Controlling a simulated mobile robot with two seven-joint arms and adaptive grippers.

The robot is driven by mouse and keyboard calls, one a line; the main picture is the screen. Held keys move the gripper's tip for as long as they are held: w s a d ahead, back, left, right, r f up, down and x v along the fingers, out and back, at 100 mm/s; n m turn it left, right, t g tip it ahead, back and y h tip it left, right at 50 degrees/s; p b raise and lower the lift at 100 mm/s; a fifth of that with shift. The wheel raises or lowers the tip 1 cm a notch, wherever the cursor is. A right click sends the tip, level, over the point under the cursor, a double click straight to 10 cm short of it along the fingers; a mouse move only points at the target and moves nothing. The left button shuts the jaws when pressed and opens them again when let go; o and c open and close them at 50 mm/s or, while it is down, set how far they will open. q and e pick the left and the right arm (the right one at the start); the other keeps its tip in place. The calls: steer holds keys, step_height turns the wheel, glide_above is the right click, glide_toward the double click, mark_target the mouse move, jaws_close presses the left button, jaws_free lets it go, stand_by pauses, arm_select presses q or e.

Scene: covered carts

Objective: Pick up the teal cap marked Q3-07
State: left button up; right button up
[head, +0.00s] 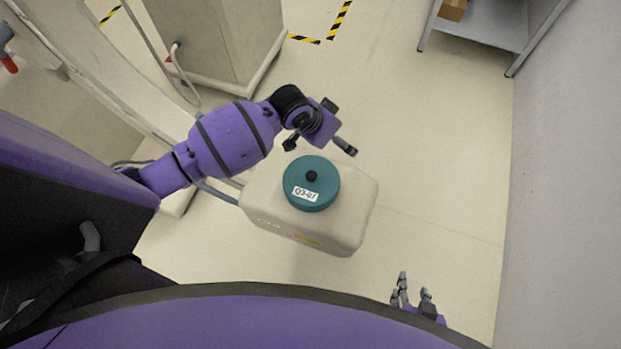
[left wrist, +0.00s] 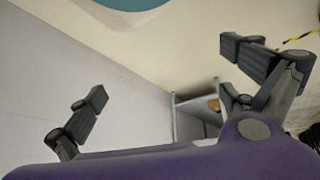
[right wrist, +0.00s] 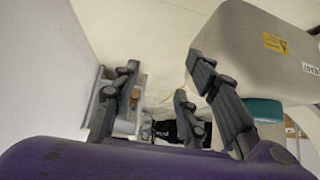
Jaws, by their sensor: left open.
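The teal cap (head: 304,198) has a dark central knob and a white label reading Q3-07. It sits on top of a beige covered cart (head: 350,225). My left gripper (head: 320,147) is open and empty, its fingers spread just beyond the cap's far edge in the head view. In the left wrist view only a teal edge (left wrist: 135,3) of the cap shows at the top, outside the open fingers (left wrist: 163,70). My right gripper (head: 412,289) is open and empty, low and right of the cart. The right wrist view shows the cap (right wrist: 262,110) partly behind my fingers.
A taller beige cart (head: 215,40) stands at the back left, with yellow-black floor tape (head: 340,20) beside it. A grey shelf (head: 480,30) holding a cardboard box (head: 453,9) is at the back right. A grey wall (head: 570,180) runs along the right. Floor between cart and wall is clear.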

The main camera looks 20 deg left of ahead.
mark_target(305, 171)
arm_select(q)
steer(key=s+a+g, duration=0.1)
steer(key=a+g+y, duration=0.1)
steer(key=a, duration=0.1)
steer(key=s+a+n+g+y, duration=0.1)
steer(key=shift+s+a+f+g, duration=0.15)
steer(key=shift+s+a+g, duration=0.15)
steer(key=shift+g, duration=0.1)
steer(key=s, duration=0.1)
steer(key=s+a+g, duration=0.1)
steer(key=s, duration=0.1)
steer(key=s+a+g, duration=0.1)
steer(key=shift+s+f+n+y, duration=0.3)
steer(key=shift+s+f, duration=0.05)
steer(key=f, duration=0.4)
steer(key=s+d+f, duration=0.1)
steer(key=f, duration=0.2)
steer(key=shift+s, duration=0.1)
steer(key=c, duration=1.3)
steer(key=shift+c, duration=0.2)
